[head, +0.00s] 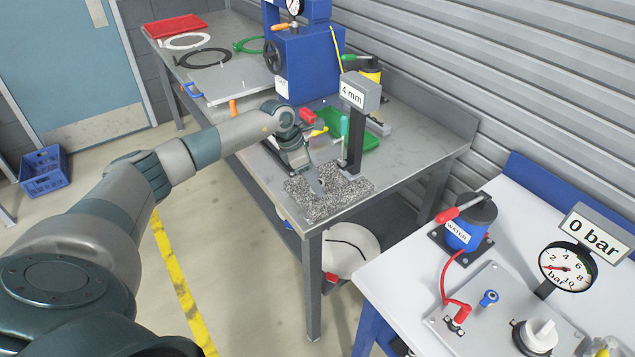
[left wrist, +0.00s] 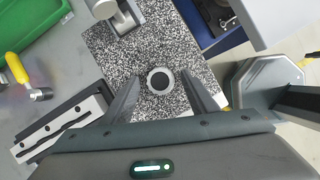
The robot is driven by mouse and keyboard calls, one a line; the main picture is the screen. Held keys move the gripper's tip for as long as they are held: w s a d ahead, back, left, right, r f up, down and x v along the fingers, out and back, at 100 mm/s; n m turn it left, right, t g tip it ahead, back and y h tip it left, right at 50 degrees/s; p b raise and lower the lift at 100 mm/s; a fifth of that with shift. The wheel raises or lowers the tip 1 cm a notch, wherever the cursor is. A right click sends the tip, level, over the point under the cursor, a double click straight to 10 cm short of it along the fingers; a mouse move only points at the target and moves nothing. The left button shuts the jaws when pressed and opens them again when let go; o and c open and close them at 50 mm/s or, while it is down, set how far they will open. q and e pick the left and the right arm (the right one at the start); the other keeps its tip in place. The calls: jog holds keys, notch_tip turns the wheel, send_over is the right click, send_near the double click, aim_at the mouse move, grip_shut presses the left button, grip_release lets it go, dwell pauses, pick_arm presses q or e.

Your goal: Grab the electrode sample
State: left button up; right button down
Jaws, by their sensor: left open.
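The electrode sample (left wrist: 160,80), a small black disc with a pale grey ring, lies on the speckled granite plate (left wrist: 104,48) in the left wrist view. My left gripper (left wrist: 163,77) is open, with one finger on each side of the disc. I cannot tell whether the fingers touch it or how high they are above the plate. In the head view, my left gripper (head: 318,187) points down over the granite plate (head: 345,190), and the sample is not clearly visible there. My right gripper is not in view.
A gauge stand with a "4 mm" display (head: 359,91) rises from the plate close to my left gripper. A green tray (head: 366,137) with tools lies behind. A blue press (head: 312,65) stands farther back. A white bench with a pressure dial (head: 568,268) is at right.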

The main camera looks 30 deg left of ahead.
aim_at(322, 182)
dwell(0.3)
pick_arm(q)
jog(key=shift+c, duration=0.3)
jog(key=c, duration=1.2)
jog(key=shift+a+r+b, duration=0.1)
jog(key=shift+r+b, duration=0.55)
notch_tip(322, 182, up, 2)
jog(key=shift+w+r+b, duration=0.1)
jog(key=shift+b, duration=0.75)
jog(key=shift+s+d+r+b, duration=0.3)
jog(key=shift+d+r+b, duration=0.75)
jog(key=shift+d, duration=0.9)
jog(key=shift+s+d+r+b, duration=0.3)
jog(key=shift+d+r+b, duration=0.35)
jog(key=shift+d+r, duration=1.1)
jog(key=shift+s+d+r+b, duration=0.3)
jog(key=shift+d+r+b, duration=0.65)
jog(key=shift+d, duration=1.2)
